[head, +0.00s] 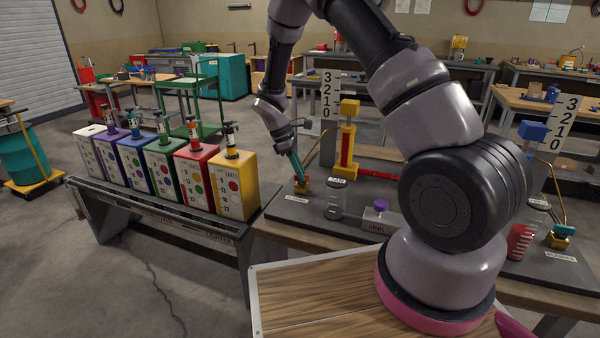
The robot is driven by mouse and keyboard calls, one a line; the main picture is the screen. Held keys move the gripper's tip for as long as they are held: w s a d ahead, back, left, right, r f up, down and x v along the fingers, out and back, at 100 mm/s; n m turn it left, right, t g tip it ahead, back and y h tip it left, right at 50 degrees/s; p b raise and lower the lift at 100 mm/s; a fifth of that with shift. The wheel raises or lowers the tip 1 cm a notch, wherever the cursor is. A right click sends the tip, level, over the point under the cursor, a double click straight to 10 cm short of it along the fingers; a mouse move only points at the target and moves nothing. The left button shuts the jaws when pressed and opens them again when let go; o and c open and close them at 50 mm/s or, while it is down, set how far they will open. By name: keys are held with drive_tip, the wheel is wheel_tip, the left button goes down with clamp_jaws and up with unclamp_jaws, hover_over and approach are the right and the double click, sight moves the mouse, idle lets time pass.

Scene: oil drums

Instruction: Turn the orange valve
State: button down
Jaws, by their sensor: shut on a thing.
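The orange valve (303,187) stands on the dark bench board, left of the yellow gauge column. My gripper (299,177) reaches down to it from above with long teal fingers. The fingers are shut on the top of the valve. They hide most of its handle, so how far it is turned cannot be told. A second valve (562,236), brass with a teal handle, stands at the right end of the board.
A glass jar (335,199) and a box with a purple knob (379,216) stand near the orange valve. A yellow column (347,148) rises behind. Several coloured canisters (235,185) line a rack at left. My arm covers the board's middle.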

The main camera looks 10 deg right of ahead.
drive_tip(key=shift+w+m+g, duration=0.1)
drive_tip(key=shift+m+g, duration=0.3)
drive_tip(key=shift+m, duration=0.9)
drive_tip(key=shift+y, duration=0.3)
drive_tip(key=c, duration=0.9)
unclamp_jaws()
drive_tip(key=v, duration=1)
drive_tip(key=shift+w+a+r, duration=0.15)
drive_tip(key=shift+r, duration=0.2)
